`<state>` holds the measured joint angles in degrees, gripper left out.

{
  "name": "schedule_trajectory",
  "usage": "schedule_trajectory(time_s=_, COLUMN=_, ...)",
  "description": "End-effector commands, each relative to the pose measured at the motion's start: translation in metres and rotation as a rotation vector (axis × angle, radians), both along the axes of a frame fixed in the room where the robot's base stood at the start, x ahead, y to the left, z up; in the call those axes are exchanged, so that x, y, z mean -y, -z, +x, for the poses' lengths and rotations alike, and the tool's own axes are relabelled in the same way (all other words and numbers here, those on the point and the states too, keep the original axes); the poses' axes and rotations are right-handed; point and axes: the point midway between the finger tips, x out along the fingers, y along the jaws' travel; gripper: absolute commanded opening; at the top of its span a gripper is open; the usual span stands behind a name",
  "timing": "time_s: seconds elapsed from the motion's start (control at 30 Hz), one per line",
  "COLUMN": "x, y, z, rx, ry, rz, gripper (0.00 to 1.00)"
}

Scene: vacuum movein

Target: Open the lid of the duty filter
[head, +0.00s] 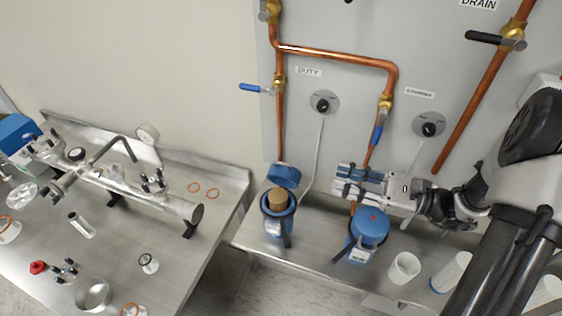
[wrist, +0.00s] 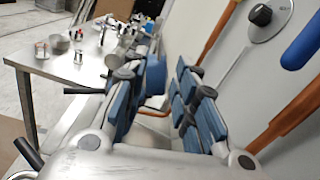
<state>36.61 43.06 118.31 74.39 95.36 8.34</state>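The duty filter (head: 277,222) is a blue canister on the steel bench below the DUTY label. Its blue lid (head: 285,176) stands tilted up at the back, and a tan cartridge (head: 278,199) shows in the open mouth. My gripper (head: 342,182) is to the right of the lid, apart from it, with nothing between its blue-padded fingers. In the wrist view, my gripper (wrist: 156,88) has a clear gap between its fingers. A blue shape (wrist: 155,74) shows past them, probably the lid, partly hidden by the left finger.
A second blue filter (head: 370,227), its lid shut, stands below my gripper. A white cup (head: 404,267) and white cartridges (head: 451,272) are to its right. Copper pipes (head: 335,54) with valves run on the panel behind. A steel table (head: 225,205) with loose parts is at left.

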Motion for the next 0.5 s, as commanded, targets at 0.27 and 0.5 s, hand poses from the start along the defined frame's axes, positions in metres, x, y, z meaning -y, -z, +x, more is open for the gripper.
schedule_trajectory(time_s=0.27, x=-0.056, y=0.001, z=0.018, rx=0.001, ry=-0.009, rz=-0.003, gripper=0.27)
schedule_trajectory(time_s=0.5, x=-0.105, y=0.001, z=0.036, rx=0.001, ry=-0.009, rz=-0.003, gripper=0.27)
